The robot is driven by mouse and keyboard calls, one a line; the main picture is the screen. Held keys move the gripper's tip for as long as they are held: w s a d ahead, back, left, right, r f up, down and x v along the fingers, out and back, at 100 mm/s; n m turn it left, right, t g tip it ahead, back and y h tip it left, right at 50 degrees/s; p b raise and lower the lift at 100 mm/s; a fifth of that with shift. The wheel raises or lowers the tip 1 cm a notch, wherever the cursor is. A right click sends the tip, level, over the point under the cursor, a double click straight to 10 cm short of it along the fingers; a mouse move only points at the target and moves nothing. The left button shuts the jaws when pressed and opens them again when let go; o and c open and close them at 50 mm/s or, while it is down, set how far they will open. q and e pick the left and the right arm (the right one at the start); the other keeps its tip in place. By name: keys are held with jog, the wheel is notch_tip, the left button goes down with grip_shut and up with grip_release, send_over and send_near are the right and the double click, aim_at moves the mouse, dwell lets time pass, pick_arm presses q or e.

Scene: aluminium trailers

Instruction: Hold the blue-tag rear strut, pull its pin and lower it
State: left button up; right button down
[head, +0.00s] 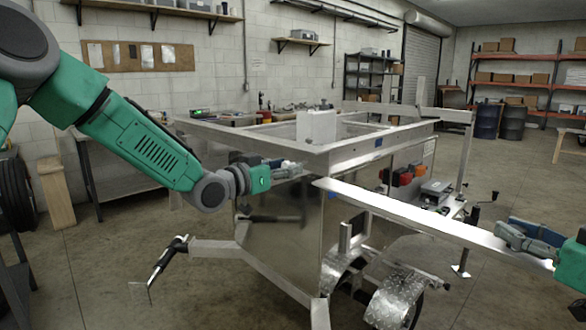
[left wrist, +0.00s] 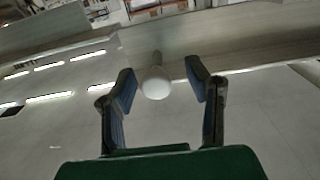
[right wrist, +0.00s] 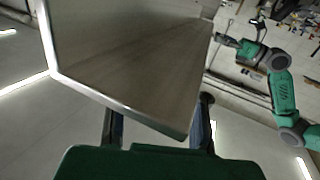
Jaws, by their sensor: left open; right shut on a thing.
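My left gripper (head: 293,169) is open beside the near top corner of the aluminium trailer (head: 235,140). In the left wrist view, a pale round knob (left wrist: 155,84) stands between its open fingers, which appear apart from it. The knob's stem points toward a metal beam behind. My right gripper (head: 515,240) is shut on the edge of a long flat metal panel (head: 430,222). In the right wrist view, the panel (right wrist: 140,55) runs broad and away from me between the fingers. A small blue tag (head: 378,142) is on the trailer's top rail. I cannot tell which part is the rear strut.
A wheel fender (head: 392,298) and a handled jack (head: 168,258) are low at the front. Red and orange parts (head: 402,176) sit behind the panel.

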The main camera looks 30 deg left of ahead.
aim_at(283, 167)
pick_arm(q)
grip_shut()
pick_arm(e)
jog(key=shift+d, duration=0.1)
pick_arm(q)
jog(key=shift+v, duration=1.45)
pick_arm(e)
jog(key=shift+w+d, duration=0.1)
pick_arm(q)
jog(key=shift+s+a, duration=0.15)
jog(key=shift+a, duration=0.05)
pick_arm(e)
jog(key=shift+w+d+f, duration=0.1)
